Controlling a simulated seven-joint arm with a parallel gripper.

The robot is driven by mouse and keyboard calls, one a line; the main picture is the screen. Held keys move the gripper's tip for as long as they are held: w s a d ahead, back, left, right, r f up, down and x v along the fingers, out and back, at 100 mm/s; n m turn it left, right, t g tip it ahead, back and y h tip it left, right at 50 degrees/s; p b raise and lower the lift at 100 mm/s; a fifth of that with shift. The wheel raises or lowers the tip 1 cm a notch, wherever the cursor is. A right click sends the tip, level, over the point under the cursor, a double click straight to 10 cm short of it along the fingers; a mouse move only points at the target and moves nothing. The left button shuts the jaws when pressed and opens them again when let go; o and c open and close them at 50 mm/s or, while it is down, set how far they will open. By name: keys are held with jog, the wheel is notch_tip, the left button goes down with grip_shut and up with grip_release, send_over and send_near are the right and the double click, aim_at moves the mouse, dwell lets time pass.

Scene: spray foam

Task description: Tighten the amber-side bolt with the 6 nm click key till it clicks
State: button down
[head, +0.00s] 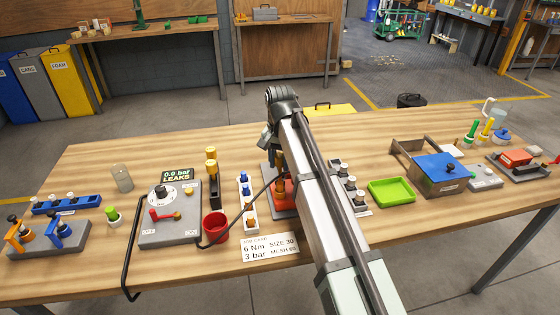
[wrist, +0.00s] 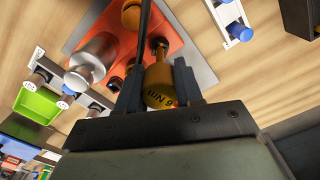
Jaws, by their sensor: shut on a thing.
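My gripper (wrist: 158,82) is shut on an amber click key (wrist: 159,90) marked 6 Nm. The key's dark shaft points at an orange fixture (wrist: 172,30) on a grey base. A dark round end shows at the shaft's tip, but I cannot tell whether it sits on a bolt. An amber knob (wrist: 132,16) and a silver cylinder (wrist: 92,58) stand on the fixture beside the key. The amber-side bolt is not clearly visible.
A black hose runs from the grey leak gauge box (head: 170,215) to the fixture. A red cup (head: 215,226), a white rack (head: 248,205) and a card (head: 269,247) reading 6 Nm lie left of my arm. A green tray (head: 391,191) is to the right.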

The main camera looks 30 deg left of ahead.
jog(key=shift+m, duration=0.6)
jog(key=shift+m, duration=1.3)
jog(key=shift+m, duration=1.3)
jog(key=shift+m, duration=0.3)
